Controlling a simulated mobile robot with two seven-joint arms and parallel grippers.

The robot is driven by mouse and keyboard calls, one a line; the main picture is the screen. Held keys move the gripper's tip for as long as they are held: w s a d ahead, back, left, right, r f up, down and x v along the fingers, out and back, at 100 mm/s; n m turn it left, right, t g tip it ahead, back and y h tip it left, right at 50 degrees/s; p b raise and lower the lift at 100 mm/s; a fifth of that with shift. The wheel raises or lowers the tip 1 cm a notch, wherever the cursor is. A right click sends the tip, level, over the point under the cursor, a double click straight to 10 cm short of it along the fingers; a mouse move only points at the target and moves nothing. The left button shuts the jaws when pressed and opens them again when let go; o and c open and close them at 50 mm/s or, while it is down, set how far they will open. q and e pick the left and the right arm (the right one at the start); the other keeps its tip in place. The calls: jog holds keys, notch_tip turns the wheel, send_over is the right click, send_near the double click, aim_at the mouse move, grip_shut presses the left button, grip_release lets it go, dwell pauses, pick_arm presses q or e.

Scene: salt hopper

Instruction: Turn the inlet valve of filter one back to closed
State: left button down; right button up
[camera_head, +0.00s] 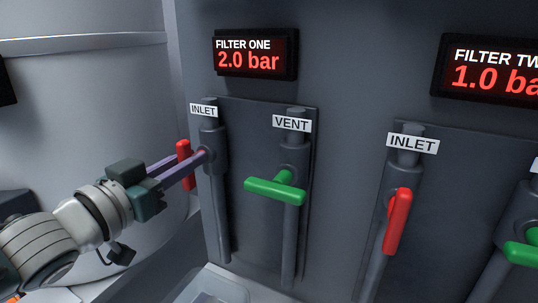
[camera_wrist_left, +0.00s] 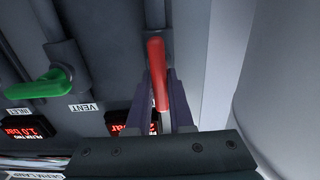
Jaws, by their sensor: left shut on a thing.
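The inlet valve of filter one has a red handle (camera_head: 184,150), which stands roughly upright, in line with its pipe (camera_head: 220,215). My left gripper (camera_head: 190,166) reaches in from the left and is shut on this handle. In the left wrist view, the red handle (camera_wrist_left: 157,62) lies between the two purple fingers of the left gripper (camera_wrist_left: 161,110). The fingers hide part of the handle in the head view. The filter one display (camera_head: 254,54) above reads 2.0 bar. My right gripper is not in view.
The vent valve's green handle (camera_head: 275,190) lies crosswise close to the right. Farther right are filter two's upright red inlet handle (camera_head: 397,222), a green handle (camera_head: 523,254) and its display (camera_head: 492,67). A clear container (camera_head: 212,288) stands below. A pale curved wall (camera_head: 95,100) is at left.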

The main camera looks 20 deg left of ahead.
pick_arm(q)
jog(key=shift+m, duration=0.5)
jog(key=m, duration=0.3)
jog(key=shift+d, duration=0.15)
jog(key=m, duration=0.4)
jog(key=shift+d+f+m, duration=0.15)
jog(key=shift+m, duration=0.15)
jog(key=m+b, duration=0.1)
jog(key=m, duration=0.3)
jog(key=shift+d+f, duration=0.1)
jog(key=shift+f, duration=0.05)
jog(key=m+b, duration=0.1)
jog(key=m, duration=0.3)
jog(key=shift+f+m, duration=0.15)
jog(key=shift+m, duration=0.45)
jog(key=c, duration=0.8)
grip_release()
